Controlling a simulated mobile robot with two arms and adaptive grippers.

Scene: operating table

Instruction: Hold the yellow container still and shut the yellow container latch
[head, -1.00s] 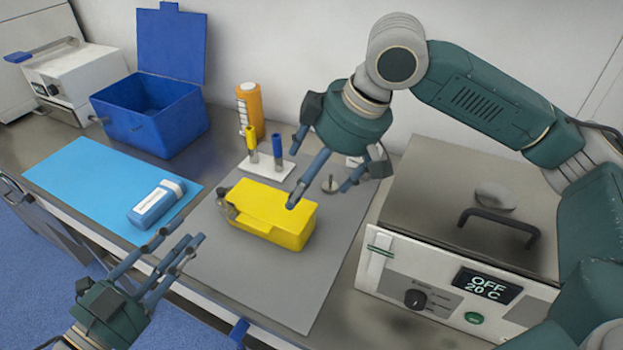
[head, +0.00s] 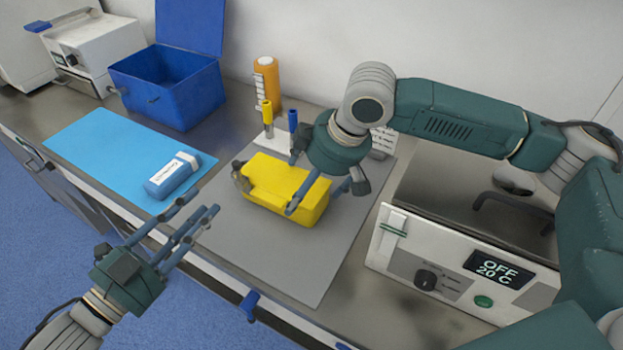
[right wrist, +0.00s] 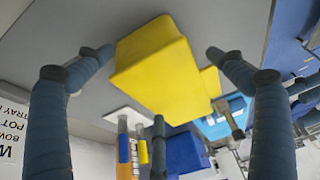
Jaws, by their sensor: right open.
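The yellow container (head: 272,187) sits on the grey mat, its lid down as far as I can see. A metal latch (head: 240,177) is at its left end; whether it is fastened is too small to tell. It also shows in the right wrist view (right wrist: 226,112). My right gripper (head: 322,190) is open over the container's right end. In the right wrist view the yellow container (right wrist: 155,70) lies between its spread fingers, with gaps visible on both sides. My left gripper (head: 188,228) is open and empty at the table's front edge, left of and in front of the container.
A rack with yellow-capped and blue-capped tubes (head: 293,121) and an orange bottle (head: 266,80) stand behind the container. A blue bottle (head: 172,176) lies on the light blue mat (head: 100,150). An open blue box (head: 180,95) is behind it. A heating unit (head: 440,265) stands right.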

